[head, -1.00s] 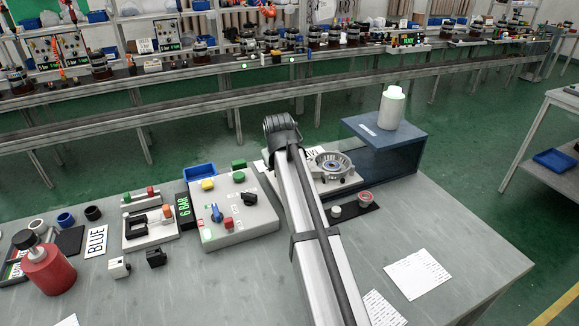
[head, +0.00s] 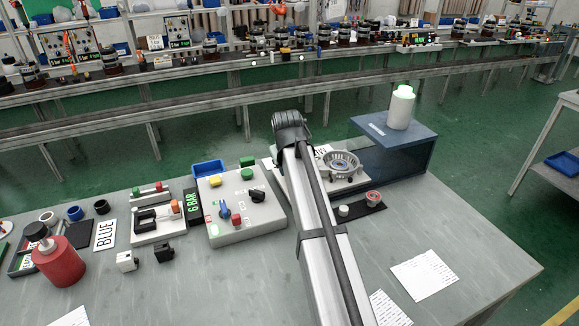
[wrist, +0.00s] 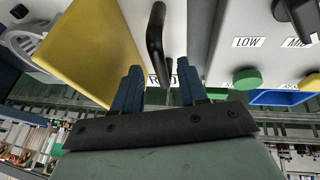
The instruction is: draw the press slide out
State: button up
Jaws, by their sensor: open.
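In the wrist view my gripper (wrist: 158,68) is open, with one dark blue finger to each side of a black bar handle (wrist: 155,32). The handle's lower end reaches down toward the gap between the fingertips. I cannot tell whether a finger touches it. Behind it are a white plate (wrist: 194,22) with a partly hidden label and a yellow block (wrist: 98,45) to the left. In the head view my arm hides the gripper and the handle. A white base (head: 350,182) bearing a round metal housing (head: 341,162) shows just right of the arm. I cannot make out the slide itself.
Left of my arm stands a control box (head: 268,212) with knobs and buttons. A blue bin (head: 208,168) lies behind it. A dark blue stand (head: 420,150) carries a white bottle (head: 400,108) at the right. The table's front right is clear except for paper sheets (head: 424,274).

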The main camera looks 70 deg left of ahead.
jog(key=v, duration=1.3)
jog(key=shift+r, duration=0.2)
jog(key=shift+w+d+f, duration=0.1)
